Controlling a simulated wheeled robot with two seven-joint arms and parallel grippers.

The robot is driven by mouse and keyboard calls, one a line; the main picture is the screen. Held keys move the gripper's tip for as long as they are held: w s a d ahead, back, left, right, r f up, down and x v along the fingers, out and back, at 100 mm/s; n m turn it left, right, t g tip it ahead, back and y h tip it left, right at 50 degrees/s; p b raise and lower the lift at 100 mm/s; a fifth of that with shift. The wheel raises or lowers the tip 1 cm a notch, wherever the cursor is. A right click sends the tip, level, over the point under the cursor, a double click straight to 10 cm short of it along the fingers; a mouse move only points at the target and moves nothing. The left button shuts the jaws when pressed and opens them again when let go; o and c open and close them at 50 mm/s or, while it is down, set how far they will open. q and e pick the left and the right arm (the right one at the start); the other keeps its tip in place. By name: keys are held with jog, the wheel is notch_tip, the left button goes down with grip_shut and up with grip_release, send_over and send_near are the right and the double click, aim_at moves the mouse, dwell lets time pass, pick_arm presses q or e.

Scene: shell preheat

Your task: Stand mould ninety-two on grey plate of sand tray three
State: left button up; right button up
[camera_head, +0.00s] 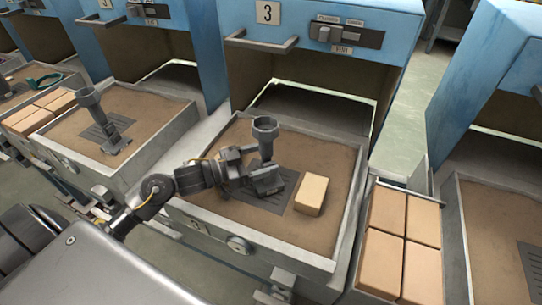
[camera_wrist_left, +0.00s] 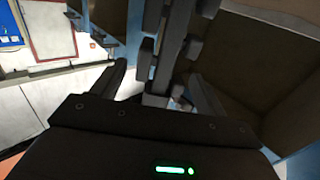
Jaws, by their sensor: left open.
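A dark grey mould (camera_head: 265,132) with a flared cup on top stands upright in sand tray three (camera_head: 335,262), under the number 3 sign. Its foot appears to rest on the grey plate (camera_head: 270,203); the gripper hides part of the foot, and no number is legible on the mould. My left gripper (camera_head: 247,166) is beside the mould's lower part, its jaws open. In the left wrist view, the mould's dark column (camera_wrist_left: 160,55) shows between the two spread fingers (camera_wrist_left: 158,92). My right gripper is not in view.
A tan block (camera_head: 311,194) lies on the sand right of the plate. Tan bricks (camera_head: 404,240) fill a holder to the right. A similar mould (camera_head: 97,112) stands in the left neighbouring tray. The blue oven front (camera_head: 310,25) rises behind tray three.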

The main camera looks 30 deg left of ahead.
aim_at(259, 159)
pick_arm(q)
jog(key=v, duration=0.4)
jog(key=shift+s+a, duration=0.2)
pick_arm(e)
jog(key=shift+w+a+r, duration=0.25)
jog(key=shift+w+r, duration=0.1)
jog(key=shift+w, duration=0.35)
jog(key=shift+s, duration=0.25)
